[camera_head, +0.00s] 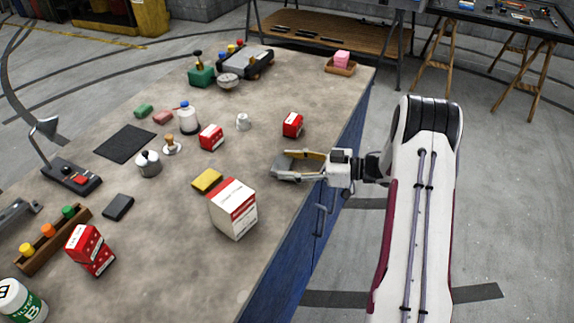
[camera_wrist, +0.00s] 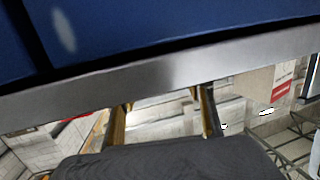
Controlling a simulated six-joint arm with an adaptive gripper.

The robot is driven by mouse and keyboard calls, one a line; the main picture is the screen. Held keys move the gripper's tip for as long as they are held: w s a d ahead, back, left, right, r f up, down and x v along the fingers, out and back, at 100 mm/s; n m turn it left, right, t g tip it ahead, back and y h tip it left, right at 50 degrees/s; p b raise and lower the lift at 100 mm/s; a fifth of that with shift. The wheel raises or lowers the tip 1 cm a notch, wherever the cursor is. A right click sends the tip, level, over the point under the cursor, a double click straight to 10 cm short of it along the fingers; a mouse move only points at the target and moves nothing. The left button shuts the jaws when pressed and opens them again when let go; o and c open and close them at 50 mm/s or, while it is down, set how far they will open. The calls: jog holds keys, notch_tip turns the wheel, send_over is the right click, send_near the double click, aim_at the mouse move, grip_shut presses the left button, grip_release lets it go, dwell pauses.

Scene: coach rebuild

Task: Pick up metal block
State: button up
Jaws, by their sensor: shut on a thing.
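My gripper (camera_head: 291,166) is at the right edge of the bench, reaching in from the right with its fingers spread around a grey piece. That piece looks like the metal block (camera_head: 283,161), a plain grey shape between the fingertips, partly hidden by them. In the wrist view the two brownish fingers (camera_wrist: 165,106) point up toward a wide grey band, and I cannot tell the block apart there. Whether the block touches the bench top is not clear.
The bench (camera_head: 165,225) has a blue side. A red box (camera_head: 292,124) stands behind the gripper and a larger white-and-red box (camera_head: 232,208) in front of it. A yellow block (camera_head: 207,180) lies to the left. Bare top lies between them.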

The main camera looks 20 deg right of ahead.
aim_at(288, 165)
jog(key=shift+r, duration=0.15)
notch_tip(288, 165, up, 10)
dwell(0.7)
dwell(0.4)
jog(key=s+a+r+n+g+y, duration=0.15)
jog(key=s+a+r, duration=0.25)
jog(key=a+r, duration=0.5)
jog(key=s+a+r+n+g, duration=0.1)
jog(key=s+a+r, duration=0.1)
jog(key=s+a, duration=0.5)
jog(key=shift+s+a+g, duration=0.35)
jog(key=shift+s, duration=1)
jog(key=shift+f+y, duration=0.1)
jog(key=shift+y, duration=0.15)
